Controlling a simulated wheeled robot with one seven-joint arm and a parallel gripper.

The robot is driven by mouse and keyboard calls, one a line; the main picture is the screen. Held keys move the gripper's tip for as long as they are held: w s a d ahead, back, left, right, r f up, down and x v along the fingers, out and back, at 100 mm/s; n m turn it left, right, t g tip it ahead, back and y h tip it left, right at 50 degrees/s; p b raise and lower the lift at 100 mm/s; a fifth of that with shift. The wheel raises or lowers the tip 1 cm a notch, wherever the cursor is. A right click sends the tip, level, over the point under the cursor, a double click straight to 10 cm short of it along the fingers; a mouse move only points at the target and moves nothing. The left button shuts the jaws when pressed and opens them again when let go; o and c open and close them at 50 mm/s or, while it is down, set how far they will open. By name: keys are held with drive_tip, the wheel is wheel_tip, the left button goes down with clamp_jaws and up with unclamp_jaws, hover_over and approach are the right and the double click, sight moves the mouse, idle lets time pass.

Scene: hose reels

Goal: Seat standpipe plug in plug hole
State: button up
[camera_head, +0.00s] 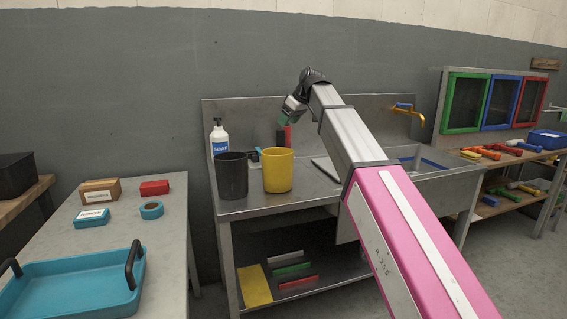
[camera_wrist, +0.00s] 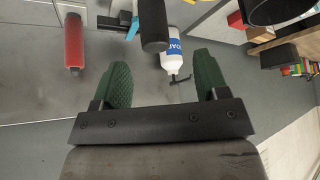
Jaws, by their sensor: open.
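My gripper (camera_head: 284,119) is open above the back of the steel draining counter, with green pads; it shows in the wrist view (camera_wrist: 162,78) with nothing between the pads. A dark upright cylinder (camera_wrist: 153,28) stands just beyond the pads, roughly in line with the gap. A red cylinder (camera_wrist: 73,45) stands to its left; it shows in the head view (camera_head: 288,134) below the gripper. I cannot tell for sure which is the standpipe plug. The sink basin (camera_head: 432,160) is right of my arm, partly hidden; its plug hole is not visible.
A soap bottle (camera_head: 219,137), a black cup (camera_head: 232,177) and a yellow cup (camera_head: 278,171) crowd the counter's left end. A brass tap (camera_head: 407,110) juts over the sink. A table with a teal tray (camera_head: 75,285) is at left, a tool bench (camera_head: 520,158) at right.

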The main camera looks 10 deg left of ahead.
sight(279, 136)
drive_tip(key=a+f+h, duration=0.1)
drive_tip(key=w+a+f+h, duration=0.1)
drive_tip(key=shift+w+a+f+m, duration=0.15)
drive_tip(key=shift+a+f+m, duration=0.15)
drive_tip(key=shift+a, duration=0.1)
drive_tip(key=shift+x, duration=2.75)
drive_tip(key=shift+w+d, duration=0.1)
drive_tip(key=shift+d, duration=0.1)
clamp_jaws()
